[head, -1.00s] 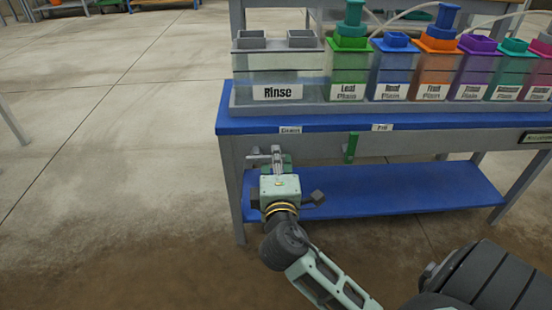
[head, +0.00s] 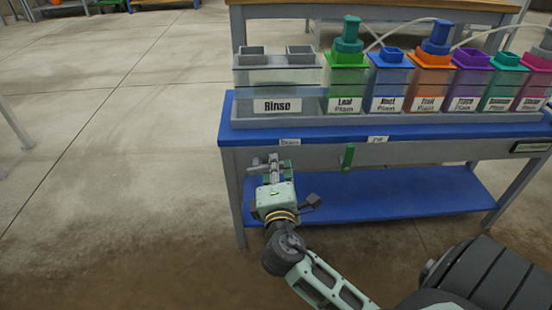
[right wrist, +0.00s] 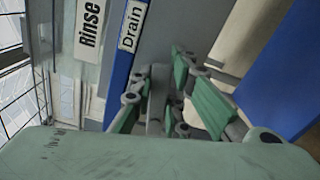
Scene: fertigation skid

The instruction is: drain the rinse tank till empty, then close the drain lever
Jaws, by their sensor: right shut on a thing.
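The clear rinse tank (head: 240,78), labelled "Rinse", stands at the left end of the tank row in the head view. A pale liquid seems to show low in it, but I cannot tell the level exactly. My right gripper (head: 267,165) is at the bench front below the "Drain" label (head: 290,142). It is shut on the drain lever, largely hidden by the fingers; in the right wrist view my gripper (right wrist: 165,105) has its green-and-grey fingers close around a grey part below the label (right wrist: 132,28). My left gripper is out of view.
A second green lever (head: 348,157) hangs under the "Fill" label, right of the drain. Several coloured, labelled tanks stand right of the rinse tank on the blue bench top (head: 420,130). A blue lower shelf (head: 400,190) lies below.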

